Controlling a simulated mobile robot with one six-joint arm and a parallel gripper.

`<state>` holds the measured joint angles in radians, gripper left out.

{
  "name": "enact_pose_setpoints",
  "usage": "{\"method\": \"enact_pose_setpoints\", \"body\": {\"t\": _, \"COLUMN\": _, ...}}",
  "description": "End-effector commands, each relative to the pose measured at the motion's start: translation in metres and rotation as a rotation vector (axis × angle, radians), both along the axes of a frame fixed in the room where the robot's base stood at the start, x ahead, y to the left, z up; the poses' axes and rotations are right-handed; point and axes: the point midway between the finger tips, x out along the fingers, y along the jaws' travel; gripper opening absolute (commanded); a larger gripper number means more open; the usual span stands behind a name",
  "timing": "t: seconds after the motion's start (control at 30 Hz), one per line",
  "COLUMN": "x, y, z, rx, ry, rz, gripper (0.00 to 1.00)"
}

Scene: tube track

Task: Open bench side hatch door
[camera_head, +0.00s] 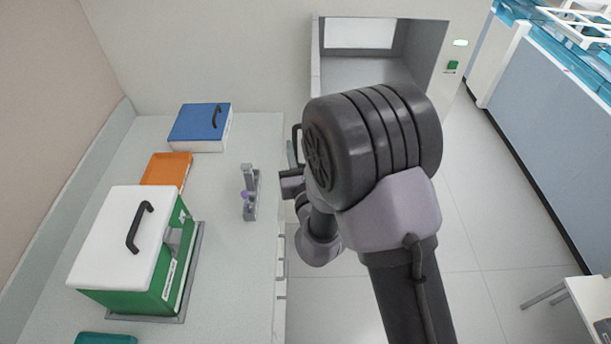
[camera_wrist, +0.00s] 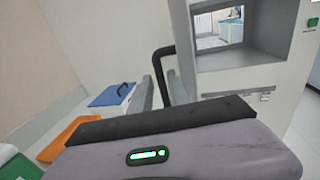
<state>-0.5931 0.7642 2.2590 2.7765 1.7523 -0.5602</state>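The bench side hatch is an opening in the wall (camera_head: 365,70) at the top of the head view. Its pale door (camera_head: 315,65) stands swung out from the left side of the opening, seen nearly edge-on. In the wrist view the door (camera_wrist: 181,45) is left of the open hatch interior (camera_wrist: 245,70). The door's black bar handle (camera_wrist: 160,75) stands between the two fingers of my gripper (camera_wrist: 160,92). The fingers appear closed on the handle. In the head view my arm hides most of the gripper and the lower part of the door.
The bench on the left holds a white-lidded green box (camera_head: 120,240), an orange tray (camera_head: 166,170), a blue-lidded box (camera_head: 202,122) and a small grey stand (camera_head: 250,195). A green button (camera_head: 452,66) is right of the hatch.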

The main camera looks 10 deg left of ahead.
Motion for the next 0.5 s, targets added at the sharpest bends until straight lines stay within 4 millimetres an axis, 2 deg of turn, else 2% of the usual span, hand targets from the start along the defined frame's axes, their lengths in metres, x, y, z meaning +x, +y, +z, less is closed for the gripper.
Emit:
{"method": "enact_pose_setpoints", "body": {"t": 0.3, "x": -0.076, "y": -0.033, "z": 0.003, "rx": -0.006, "ry": 0.005, "rz": 0.004, "gripper": 0.21}}
{"method": "enact_pose_setpoints", "body": {"t": 0.4, "x": -0.097, "y": -0.042, "z": 0.008, "rx": -0.006, "ry": 0.005, "rz": 0.004, "gripper": 0.21}}
{"method": "enact_pose_setpoints", "body": {"t": 0.5, "x": -0.105, "y": -0.043, "z": 0.010, "rx": -0.006, "ry": -0.005, "rz": 0.012, "gripper": 0.21}}
